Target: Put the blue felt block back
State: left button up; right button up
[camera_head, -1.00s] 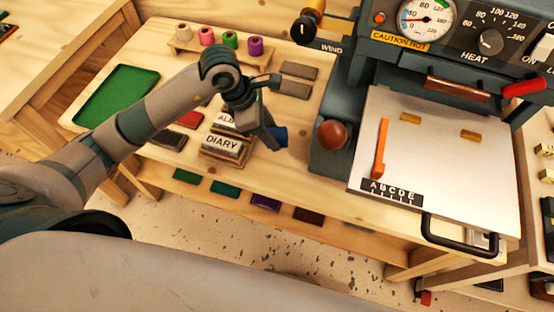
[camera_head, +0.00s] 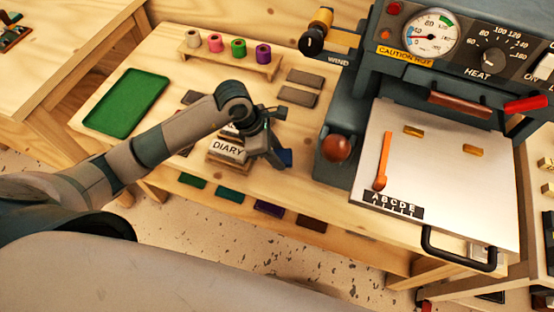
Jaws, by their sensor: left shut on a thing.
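The blue felt block (camera_head: 286,158) shows as a small dark blue piece at the tip of my left gripper (camera_head: 279,155), which is shut on it. The gripper hides part of the block. The gripper is over the wooden bench, just right of a stack with a DIARY label (camera_head: 228,149) and left of the press. I cannot tell whether the block touches the bench. My right gripper is not in view.
The dark press (camera_head: 335,172) with its brown knob and pale plate (camera_head: 450,175) stands to the right. Grey blocks (camera_head: 296,96) lie behind the gripper. A rack of coloured rolls (camera_head: 232,62) is at the back, a green tray (camera_head: 125,102) at left.

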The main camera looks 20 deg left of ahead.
pick_arm(q)
jog(key=shift+f, duration=0.5)
jog(key=shift+f+p, duration=0.5)
jog(key=shift+f, duration=0.85)
jog(key=shift+f, duration=0.15)
jog(key=o, duration=1)
jog(key=shift+r, duration=0.25)
